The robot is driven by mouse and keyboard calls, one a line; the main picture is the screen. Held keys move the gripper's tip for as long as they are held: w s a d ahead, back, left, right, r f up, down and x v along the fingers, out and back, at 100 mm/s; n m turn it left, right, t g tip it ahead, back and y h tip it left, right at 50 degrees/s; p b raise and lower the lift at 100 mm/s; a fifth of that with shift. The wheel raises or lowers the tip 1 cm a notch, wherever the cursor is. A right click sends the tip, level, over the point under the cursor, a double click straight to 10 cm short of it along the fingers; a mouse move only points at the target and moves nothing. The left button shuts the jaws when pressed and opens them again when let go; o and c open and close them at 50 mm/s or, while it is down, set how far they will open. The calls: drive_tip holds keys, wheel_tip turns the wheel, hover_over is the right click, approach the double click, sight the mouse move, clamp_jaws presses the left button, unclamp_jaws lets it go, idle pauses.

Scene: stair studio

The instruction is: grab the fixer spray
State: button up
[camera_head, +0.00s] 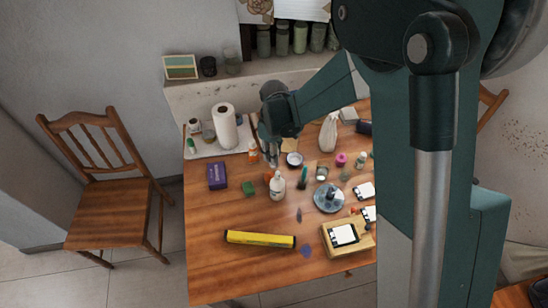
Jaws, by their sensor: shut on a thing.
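A white bottle (278,189), which looks like the fixer spray, stands upright on the wooden table near its middle. Its label is too small to read. My gripper (273,166) reaches down from behind and above, its fingers at the bottle's narrow top. It is shut on the bottle there. The exact contact is small and partly hidden, and I see no clear gap between the bottle's base and the table.
An orange-capped bottle (253,153) stands left of my gripper, with a paper towel roll (224,127) behind. Bare table shows at the front left.

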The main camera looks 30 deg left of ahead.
wheel_tip(320, 180, up, 7)
drive_tip(key=shift+r, duration=0.15)
idle(0.4)
drive_tip(key=shift+w, duration=0.1)
idle(0.4)
